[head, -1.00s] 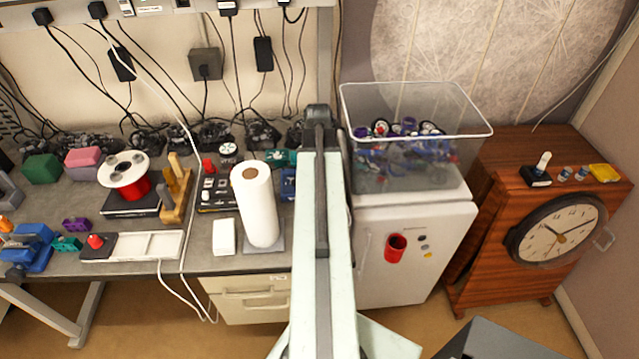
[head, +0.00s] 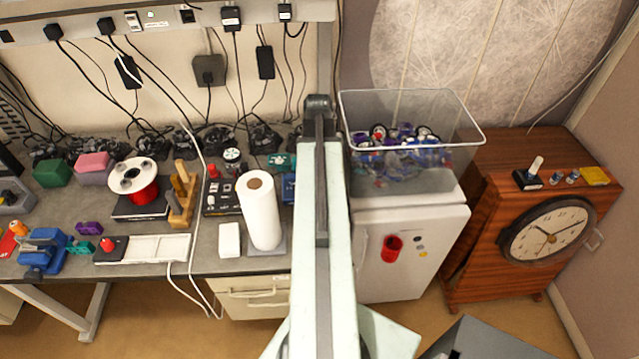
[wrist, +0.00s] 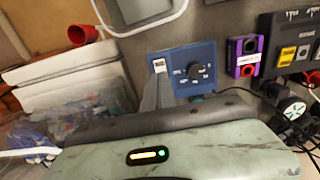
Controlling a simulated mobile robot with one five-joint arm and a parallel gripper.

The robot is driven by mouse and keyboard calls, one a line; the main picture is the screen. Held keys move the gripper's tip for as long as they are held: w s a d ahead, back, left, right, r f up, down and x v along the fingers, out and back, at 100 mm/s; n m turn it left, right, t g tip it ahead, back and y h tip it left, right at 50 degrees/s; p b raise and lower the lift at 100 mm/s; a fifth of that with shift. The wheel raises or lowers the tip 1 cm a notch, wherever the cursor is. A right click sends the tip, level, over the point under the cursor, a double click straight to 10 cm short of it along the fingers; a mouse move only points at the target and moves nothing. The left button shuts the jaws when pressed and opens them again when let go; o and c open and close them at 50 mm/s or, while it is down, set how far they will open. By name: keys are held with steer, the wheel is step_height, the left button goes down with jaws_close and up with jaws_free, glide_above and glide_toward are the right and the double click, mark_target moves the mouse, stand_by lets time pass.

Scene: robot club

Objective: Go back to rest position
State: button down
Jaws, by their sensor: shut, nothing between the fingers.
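My arm (head: 322,230) stretches straight up the middle of the head view, away from me, between the workbench and the small white fridge. My gripper does not show clearly in the head view. In the wrist view my gripper (wrist: 157,88) shows as a narrow grey tip above the pale green arm housing, shut and empty. Behind the tip is a blue box with a dial (wrist: 190,68). I cannot tell how far apart they are.
The workbench (head: 205,262) carries a paper roll (head: 261,212), a spool (head: 146,190) and tools. Right of my arm, a clear bin (head: 455,165) of parts stands on the fridge (head: 385,280). A wooden cabinet (head: 475,240) with a clock (head: 545,231) stands further right.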

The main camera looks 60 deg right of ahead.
stand_by(0.3)
steer(key=w+a+n, duration=0.3)
steer(key=w+a, duration=0.8)
steer(key=a, duration=0.3)
steer(key=w+a+n, duration=0.4)
steer(key=w+a, duration=0.6)
steer(key=a, duration=0.5)
steer(key=w+a+n, duration=0.3)
steer(key=a, duration=1.6)
step_height(320, 180, down, 7)
steer(key=s+a+b, duration=0.1)
steer(key=s+b, duration=0.1)
steer(key=b, duration=0.4)
steer(key=shift+s+a+r+n+b, duration=0.2)
steer(key=shift+s+n+b, duration=0.1)
steer(key=shift+n, duration=0.1)
steer(key=shift+w, duration=0.1)
steer(key=c, duration=2.1)
jaws_free()
steer(key=shift+c, duration=0.2)
